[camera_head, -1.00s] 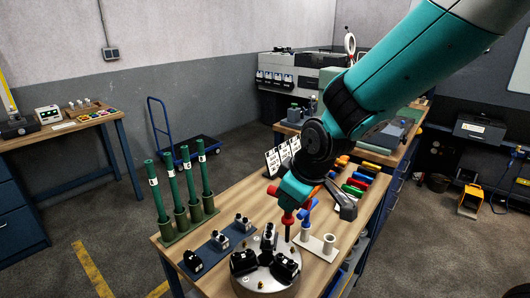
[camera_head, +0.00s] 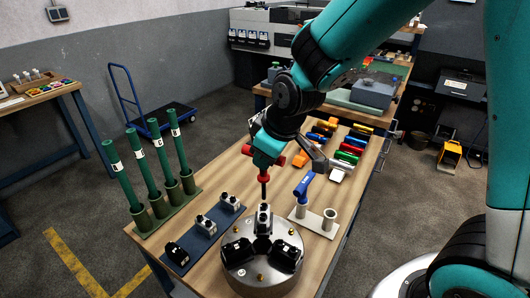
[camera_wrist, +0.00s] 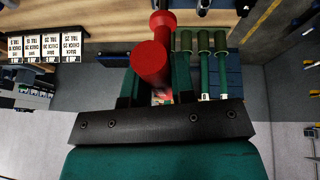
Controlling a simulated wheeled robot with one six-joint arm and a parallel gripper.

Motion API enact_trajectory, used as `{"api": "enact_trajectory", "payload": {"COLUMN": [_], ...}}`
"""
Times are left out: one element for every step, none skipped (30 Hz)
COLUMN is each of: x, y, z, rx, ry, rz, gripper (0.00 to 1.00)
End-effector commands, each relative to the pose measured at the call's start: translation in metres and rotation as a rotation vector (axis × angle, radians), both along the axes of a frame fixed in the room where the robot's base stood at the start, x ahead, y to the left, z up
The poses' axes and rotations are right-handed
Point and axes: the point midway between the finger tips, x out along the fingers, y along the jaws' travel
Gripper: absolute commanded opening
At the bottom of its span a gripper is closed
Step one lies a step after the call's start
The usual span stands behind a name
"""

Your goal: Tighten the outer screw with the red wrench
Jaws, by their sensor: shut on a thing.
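My gripper (camera_head: 270,150) is shut on the red wrench (camera_head: 264,178); the red handle also shows between the fingers in the wrist view (camera_wrist: 152,62). The wrench is upright, with its dark shaft pointing down. Its tip is at or just above the grey-and-black jaw (camera_head: 263,220) at the back of the round metal chuck (camera_head: 247,280). I cannot tell whether it touches. Two black jaws (camera_head: 287,254) sit nearer the front. The screws on the back jaw are too small to tell apart, and the shaft tip partly hides them.
A blue wrench (camera_head: 303,187) stands in the left post of a white holder (camera_head: 313,222); the right post is empty. A blue plate (camera_head: 187,258) with several jaws and green tubes in stands (camera_head: 160,208) are at the left. Coloured handles (camera_head: 345,157) lie behind.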

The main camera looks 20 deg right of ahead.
Motion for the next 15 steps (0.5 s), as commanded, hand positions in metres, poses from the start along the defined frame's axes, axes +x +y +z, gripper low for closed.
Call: {"api": "enact_trajectory", "payload": {"x": [-0.0001, 0.0009, 0.0012, 0.0014, 0.0015, 0.0020, 0.0020, 0.0022, 0.0023, 0.0028, 0.0030, 0.0031, 0.0034, 0.0036, 0.0038], "y": [0.0004, -0.0013, -0.0017, -0.0020, -0.0019, -0.0020, -0.0015, -0.0017, -0.0014, -0.0016, -0.0015, -0.0013, -0.0016, -0.0012, -0.0012], "z": [-0.0092, -0.0045, -0.0034, -0.0034, -0.0032, -0.0028, -0.0025, -0.0023, -0.0024, -0.0021, -0.0017, -0.0015, -0.0013, -0.0009, -0.0008], "rx": [0.000, 0.000, 0.001, 0.001, 0.000, 0.001, 0.001, 0.002, 0.002, 0.002, 0.003, 0.004, 0.002, 0.003, 0.003], "ry": [0.000, 0.000, 0.000, 0.001, 0.001, 0.000, 0.001, 0.000, 0.002, 0.001, 0.001, 0.001, 0.002, 0.001, 0.003], "rz": [0.001, 0.049, 0.114, 0.160, 0.208, 0.270, 0.320, 0.367, 0.434, 0.483, 0.535, 0.604, 0.657, 0.711, 0.783], "gripper": [0.00, 0.00, 0.00, 0.00, 0.00, 0.00, 0.00, 0.00, 0.00, 0.00, 0.00, 0.00, 0.00, 0.00, 0.00]}}
